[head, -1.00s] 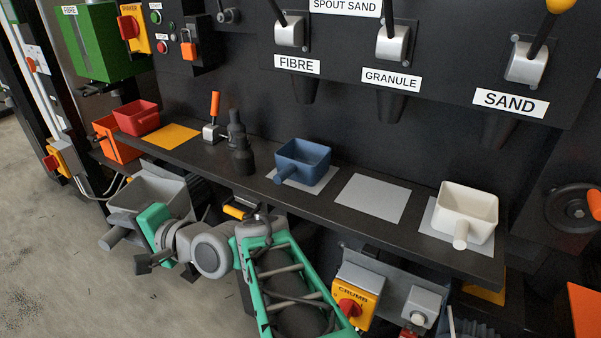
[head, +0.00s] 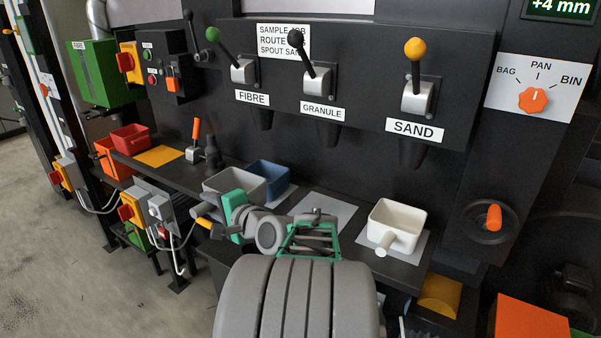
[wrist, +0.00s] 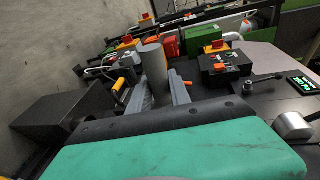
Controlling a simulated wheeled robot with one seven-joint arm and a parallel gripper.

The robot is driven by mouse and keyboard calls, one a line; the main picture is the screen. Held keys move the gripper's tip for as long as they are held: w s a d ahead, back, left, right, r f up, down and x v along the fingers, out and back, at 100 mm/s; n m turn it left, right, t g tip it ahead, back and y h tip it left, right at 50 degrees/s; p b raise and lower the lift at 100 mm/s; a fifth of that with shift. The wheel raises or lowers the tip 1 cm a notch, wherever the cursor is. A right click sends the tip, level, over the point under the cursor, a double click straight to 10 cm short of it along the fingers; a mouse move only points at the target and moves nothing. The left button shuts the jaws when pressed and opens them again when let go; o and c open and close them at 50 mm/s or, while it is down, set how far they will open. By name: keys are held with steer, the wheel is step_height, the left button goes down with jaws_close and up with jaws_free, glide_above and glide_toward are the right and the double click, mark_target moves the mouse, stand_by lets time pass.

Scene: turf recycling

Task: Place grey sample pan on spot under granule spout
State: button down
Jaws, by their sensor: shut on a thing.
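The grey sample pan (head: 238,182) is held up at the front edge of the shelf, in front of the blue pan, in the head view. My gripper (head: 217,212) is shut on its handle (head: 201,209); the wrist view shows the grey handle (wrist: 153,60) between the fingers (wrist: 158,92). The granule spout (head: 329,134) hangs below the GRANULE label. The light grey spot (head: 328,206) under it is bare, partly hidden by my arm, and lies right of the pan.
The blue pan (head: 268,176) sits left of the granule spot and the white pan (head: 397,216) right of it. The back panel (head: 365,165) rises close behind.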

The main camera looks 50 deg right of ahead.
mark_target(258, 190)
steer(key=s+d+h, duration=0.1)
steer(key=d, duration=0.2)
steer(key=s+d+m+h+p, duration=0.1)
steer(key=d, duration=0.3)
steer(key=s+d+m, duration=0.1)
steer(key=d, duration=0.2)
steer(key=shift+s+d+r+h+p, duration=0.3)
steer(key=shift+s+d+r+h, duration=0.05)
steer(key=shift+r+h, duration=0.05)
steer(key=s+d+m+g+h+p, duration=0.1)
steer(key=s+d+m+h, duration=0.1)
steer(key=s+d, duration=0.5)
steer(key=d, duration=0.4)
steer(key=shift+f+h+p, duration=0.3)
steer(key=shift+h, duration=0.1)
steer(key=shift+s, duration=0.1)
step_height(258, 190, down, 8)
steer(key=b, duration=0.5)
steer(key=shift+f+b, duration=0.25)
steer(key=shift+b, duration=0.2)
steer(key=c, duration=1.1)
jaws_free()
steer(key=shift+a, duration=0.1)
steer(key=shift+o, duration=0.3)
steer(key=shift+f, duration=0.1)
